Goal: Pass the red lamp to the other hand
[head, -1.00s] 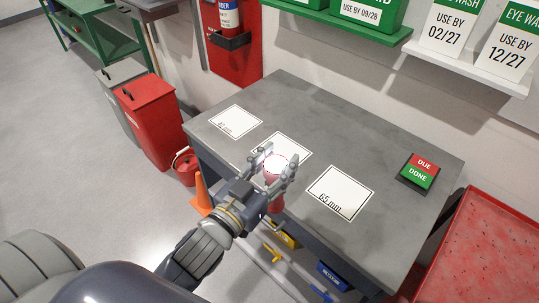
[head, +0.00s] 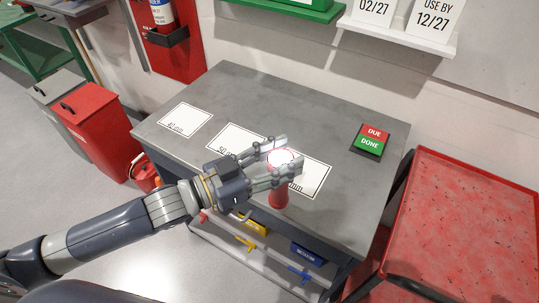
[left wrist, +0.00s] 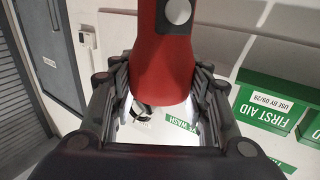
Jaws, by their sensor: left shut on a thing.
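The red lamp (head: 279,198) is a red flashlight with a lit, whitish-pink head. My left gripper (head: 276,153) is shut on it, with the fingers around the lit head and the red body hanging below them. It is held near the front edge of the grey table. The lamp also shows in the left wrist view (left wrist: 165,68), between the finger pads, with a grey round button on its body. My right gripper is not in view.
The grey table (head: 300,105) bears white size cards (head: 186,119) and a DUE/DONE sign (head: 370,140). A red tray cart (head: 465,215) stands at the right. A white shelf (head: 400,32) hangs on the wall behind.

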